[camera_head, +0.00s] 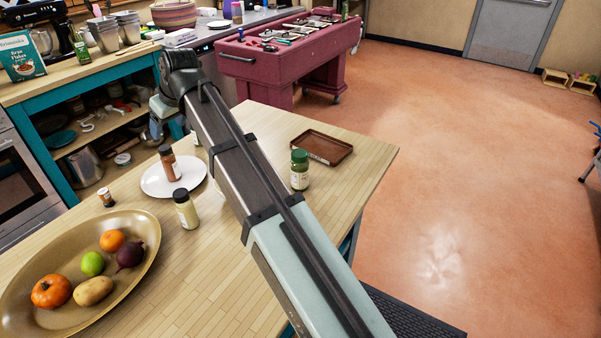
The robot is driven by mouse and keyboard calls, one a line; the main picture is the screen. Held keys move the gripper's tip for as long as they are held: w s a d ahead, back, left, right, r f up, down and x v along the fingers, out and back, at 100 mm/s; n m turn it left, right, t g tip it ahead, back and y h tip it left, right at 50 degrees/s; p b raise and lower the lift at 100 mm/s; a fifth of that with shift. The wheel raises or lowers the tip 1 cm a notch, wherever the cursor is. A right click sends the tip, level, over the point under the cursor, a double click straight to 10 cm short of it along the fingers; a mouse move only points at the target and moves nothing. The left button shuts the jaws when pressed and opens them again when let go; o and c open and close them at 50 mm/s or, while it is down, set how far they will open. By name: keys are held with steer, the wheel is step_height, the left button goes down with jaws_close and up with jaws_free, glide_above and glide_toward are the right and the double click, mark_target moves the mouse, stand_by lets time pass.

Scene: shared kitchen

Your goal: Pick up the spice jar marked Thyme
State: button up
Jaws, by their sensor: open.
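Several spice jars stand on the wooden counter, but no label is readable, so I cannot tell which is marked Thyme. A jar with a green lid and green contents (299,172) stands right of my arm. A dark-lidded jar with pale yellow contents (187,212) stands left of my arm. A reddish-brown jar (169,164) is on a white plate (152,187).
A gold oval platter (140,272) with fruit and vegetables fills the counter's lower left. A brown tray (322,147) lies behind the green-lidded jar. My arm hides part of the counter. Bare wood (215,285) shows in front. A maroon tool bench (285,62) stands beyond.

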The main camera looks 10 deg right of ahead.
steer(key=shift+o, duration=0.2)
steer(key=shift+o, duration=1.2)
